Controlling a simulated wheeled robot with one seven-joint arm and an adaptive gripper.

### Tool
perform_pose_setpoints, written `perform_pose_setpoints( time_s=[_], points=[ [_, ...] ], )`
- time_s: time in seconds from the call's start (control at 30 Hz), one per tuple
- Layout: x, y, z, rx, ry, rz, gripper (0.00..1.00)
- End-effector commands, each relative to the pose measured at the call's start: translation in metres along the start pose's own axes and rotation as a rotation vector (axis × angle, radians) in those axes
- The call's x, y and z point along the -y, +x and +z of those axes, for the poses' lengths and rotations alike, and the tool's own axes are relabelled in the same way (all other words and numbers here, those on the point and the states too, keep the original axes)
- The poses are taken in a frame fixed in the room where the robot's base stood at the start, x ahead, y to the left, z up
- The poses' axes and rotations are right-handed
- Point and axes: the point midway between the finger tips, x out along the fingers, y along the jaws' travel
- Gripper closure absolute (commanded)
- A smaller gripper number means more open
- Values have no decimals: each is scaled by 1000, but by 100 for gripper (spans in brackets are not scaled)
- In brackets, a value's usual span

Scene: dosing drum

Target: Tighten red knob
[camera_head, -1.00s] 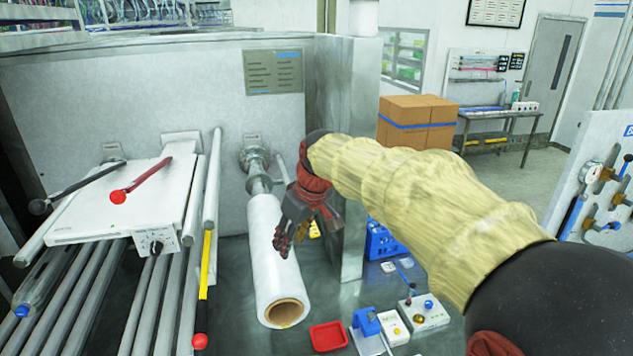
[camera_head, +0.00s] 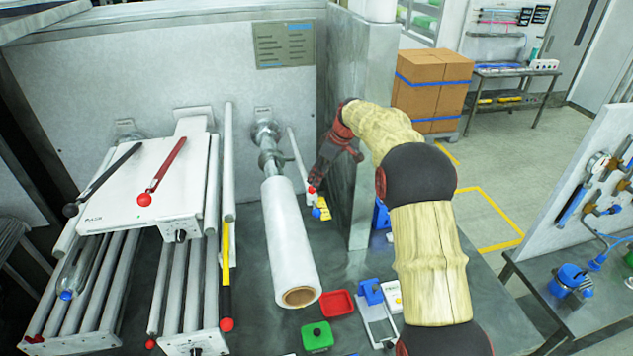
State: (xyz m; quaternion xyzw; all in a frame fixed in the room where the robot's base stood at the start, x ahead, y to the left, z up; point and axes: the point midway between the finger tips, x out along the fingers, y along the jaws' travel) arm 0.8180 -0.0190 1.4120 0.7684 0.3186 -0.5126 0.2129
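My gripper (camera_head: 314,183) hangs at the end of my arm, beside the right side of the white roll (camera_head: 291,240) and in front of the grey post. A small red knob (camera_head: 311,190) shows right at its fingertips, by a thin pale rod and a yellow and blue piece (camera_head: 321,209). I cannot tell if the fingers touch it or whether they are open or shut. Other red balls end the red lever (camera_head: 144,199) on the white box at left and the yellow-black rod (camera_head: 227,324).
A red tray (camera_head: 338,303), a green block with a knob (camera_head: 317,337) and a blue-white device (camera_head: 375,310) lie on the table below. Cardboard boxes (camera_head: 433,85) stand behind. A panel with valves (camera_head: 590,190) is at right. The floor between is clear.

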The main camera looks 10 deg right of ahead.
Motion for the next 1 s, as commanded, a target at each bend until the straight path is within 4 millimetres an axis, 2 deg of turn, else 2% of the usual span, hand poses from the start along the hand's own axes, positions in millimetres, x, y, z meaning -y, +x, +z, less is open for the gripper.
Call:
perform_pose_setpoints(
  time_s=[0.2, 0.4, 0.73, 1.0],
  points=[
    [2, 35, 0, 4, 0, -3, 61],
    [0, 54, 0, 2, 0, 0, 61],
    [1, 58, 1, 1, 1, 0, 61],
    [1, 58, 0, 1, 1, 0, 76]
  ],
)
